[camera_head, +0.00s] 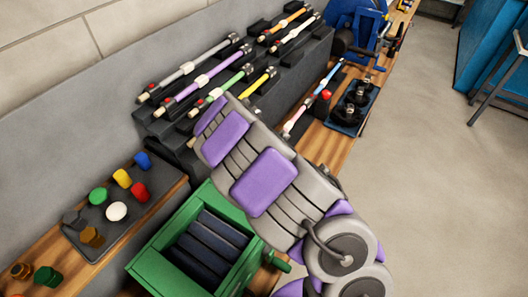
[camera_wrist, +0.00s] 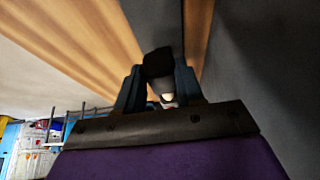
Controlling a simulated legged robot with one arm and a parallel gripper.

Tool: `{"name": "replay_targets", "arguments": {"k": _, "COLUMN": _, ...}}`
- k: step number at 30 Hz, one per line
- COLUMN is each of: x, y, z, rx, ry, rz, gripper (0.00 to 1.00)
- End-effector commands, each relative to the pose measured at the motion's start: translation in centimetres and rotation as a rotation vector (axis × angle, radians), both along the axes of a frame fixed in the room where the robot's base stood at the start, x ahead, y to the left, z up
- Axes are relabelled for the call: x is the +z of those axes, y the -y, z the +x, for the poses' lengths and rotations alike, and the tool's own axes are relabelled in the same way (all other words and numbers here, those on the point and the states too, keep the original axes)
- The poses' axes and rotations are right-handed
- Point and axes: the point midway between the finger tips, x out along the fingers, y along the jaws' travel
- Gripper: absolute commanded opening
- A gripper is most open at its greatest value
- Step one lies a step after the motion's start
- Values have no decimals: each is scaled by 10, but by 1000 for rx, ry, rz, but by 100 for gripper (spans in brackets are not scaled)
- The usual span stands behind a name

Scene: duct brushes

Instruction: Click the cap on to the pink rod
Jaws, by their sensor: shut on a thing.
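A rod with a pink lower part (camera_head: 298,118) lies at the bench beside the rack, right of my arm. Its upper part looks light blue, and a red knob (camera_head: 325,94) is beside it. In the wrist view my gripper (camera_wrist: 158,76) is shut on a small black piece (camera_wrist: 158,62), with a pale bit (camera_wrist: 167,99) below it between the fingers. I cannot tell for sure that the piece is a cap. In the head view my arm hides the gripper and what it holds. Several caps, including a white one (camera_head: 117,211), stand on a dark tray (camera_head: 94,252) at the left.
A dark rack (camera_head: 315,55) holds several coloured rods along the wall. A green box (camera_head: 148,264) with dark slats stands below my arm. A blue tray (camera_head: 346,128) with black fittings and a blue machine (camera_head: 352,20) are farther along the bench.

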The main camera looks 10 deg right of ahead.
Motion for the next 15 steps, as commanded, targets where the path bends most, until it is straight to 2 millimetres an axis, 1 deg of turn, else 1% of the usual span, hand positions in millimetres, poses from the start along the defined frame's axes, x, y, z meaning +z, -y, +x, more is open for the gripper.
{"name": "replay_targets", "arguments": {"k": 15, "x": 0, "y": 8, "z": 8, "rx": -1, "ry": 0, "rz": 0, "gripper": 0}}
